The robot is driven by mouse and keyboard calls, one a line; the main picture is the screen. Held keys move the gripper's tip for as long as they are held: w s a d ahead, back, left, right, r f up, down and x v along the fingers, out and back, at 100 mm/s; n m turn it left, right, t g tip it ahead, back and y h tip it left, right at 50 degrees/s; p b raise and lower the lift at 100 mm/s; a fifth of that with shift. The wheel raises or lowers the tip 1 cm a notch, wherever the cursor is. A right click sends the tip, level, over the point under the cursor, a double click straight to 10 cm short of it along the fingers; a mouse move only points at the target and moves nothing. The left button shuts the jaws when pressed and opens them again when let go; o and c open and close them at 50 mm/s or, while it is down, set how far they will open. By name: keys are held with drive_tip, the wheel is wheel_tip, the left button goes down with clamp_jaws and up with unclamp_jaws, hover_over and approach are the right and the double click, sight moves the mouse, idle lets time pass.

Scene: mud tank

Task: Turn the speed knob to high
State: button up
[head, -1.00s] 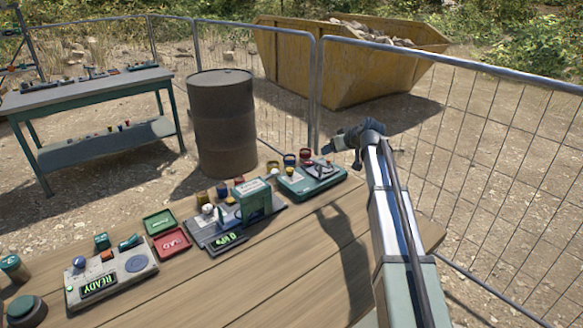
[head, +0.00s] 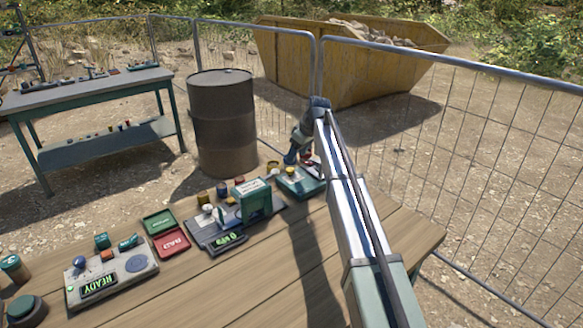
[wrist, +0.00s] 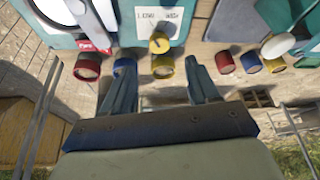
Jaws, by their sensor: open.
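The speed knob (wrist: 159,43) is a small yellow knob on a white card marked LOW at left and apparently HIGH at right in the wrist view. Its pointer setting is too small to tell. The card is on a teal unit (wrist: 140,15), which is the teal device (head: 301,187) at the bench's far end in the head view. My gripper (wrist: 157,66) is open and empty, its two fingers spread either side of the knob's line, apart from the knob. In the head view my gripper (head: 291,157) hangs just behind the unit, partly hidden by my arm.
Red (wrist: 87,66), blue (wrist: 124,67) and yellow (wrist: 163,67) pots stand close along the unit's edge. A grey-based device with a green press (head: 254,197) sits left of it. A mesh fence (head: 480,150) and a barrel (head: 223,120) stand beyond the bench.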

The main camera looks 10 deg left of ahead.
sight(290, 169)
drive_tip(key=x, duration=0.7)
drive_tip(key=shift+w+a+f, duration=0.1)
drive_tip(key=shift+f, duration=0.25)
drive_tip(key=c, duration=1)
